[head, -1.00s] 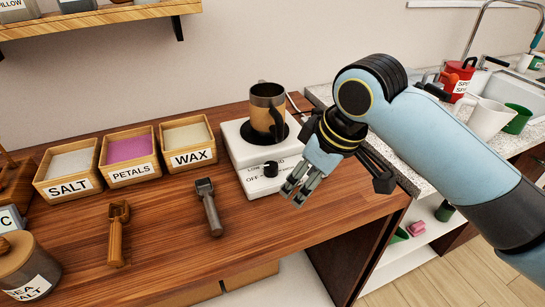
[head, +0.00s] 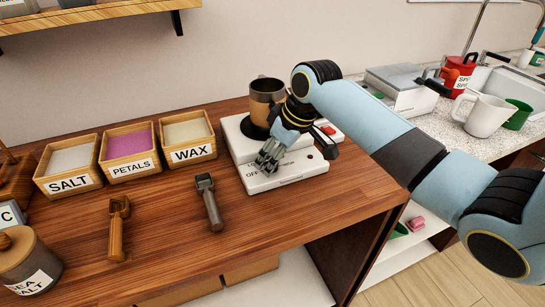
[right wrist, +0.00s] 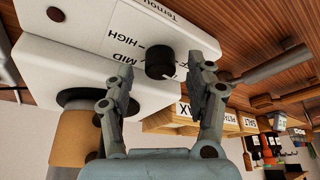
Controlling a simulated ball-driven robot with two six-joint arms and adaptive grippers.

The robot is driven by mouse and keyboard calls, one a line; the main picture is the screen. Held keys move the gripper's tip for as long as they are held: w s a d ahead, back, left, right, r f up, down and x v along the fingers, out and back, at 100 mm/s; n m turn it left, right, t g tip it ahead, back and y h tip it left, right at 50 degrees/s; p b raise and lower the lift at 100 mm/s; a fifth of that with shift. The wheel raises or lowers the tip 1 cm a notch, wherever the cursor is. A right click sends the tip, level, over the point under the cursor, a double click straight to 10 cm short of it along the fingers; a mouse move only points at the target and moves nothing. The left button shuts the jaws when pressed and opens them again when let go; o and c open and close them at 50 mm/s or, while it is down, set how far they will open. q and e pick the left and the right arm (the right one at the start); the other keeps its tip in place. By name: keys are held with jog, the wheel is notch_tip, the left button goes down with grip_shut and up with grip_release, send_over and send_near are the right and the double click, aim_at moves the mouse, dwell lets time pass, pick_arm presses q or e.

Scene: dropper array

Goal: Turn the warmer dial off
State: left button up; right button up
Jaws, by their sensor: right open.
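The white warmer (head: 236,137) stands on the wooden table, with a brown and dark mug (head: 264,94) on its round black plate. My right gripper (head: 264,164) is over the warmer's front panel and hides the dial in the head view; part of an "OFF" label shows beside it. In the right wrist view the round black dial (right wrist: 160,61) sits between the open fingers (right wrist: 158,75), with a gap to each finger. "HIGH" and "MID" labels show on the panel. I cannot tell clearly where the dial points. My left gripper is not in view.
Wooden bins of salt (head: 67,187), petals (head: 130,170) and wax (head: 190,155) stand left of the warmer. A dark-headed scoop (head: 210,203) and a wooden scoop (head: 118,230) lie in front. A white pitcher (head: 488,116) stands on the counter at right.

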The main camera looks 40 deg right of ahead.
jog(key=shift+w+a+f, duration=0.1)
jog(key=shift+w+f, duration=0.05)
jog(key=shift+f, duration=0.25)
jog(key=shift+c, duration=0.4)
jog(key=c, duration=1)
jog(key=shift+r+n+p, duration=0.2)
jog(key=shift+n+p, duration=0.3)
jog(key=shift+p, duration=0.2)
grip_shut()
jog(key=shift+c, duration=0.2)
grip_release()
jog(key=shift+f+n+g+y, duration=0.15)
jog(key=shift+n+g+y, duration=0.2)
jog(key=shift+n, duration=0.25)
jog(key=o, duration=1.1)
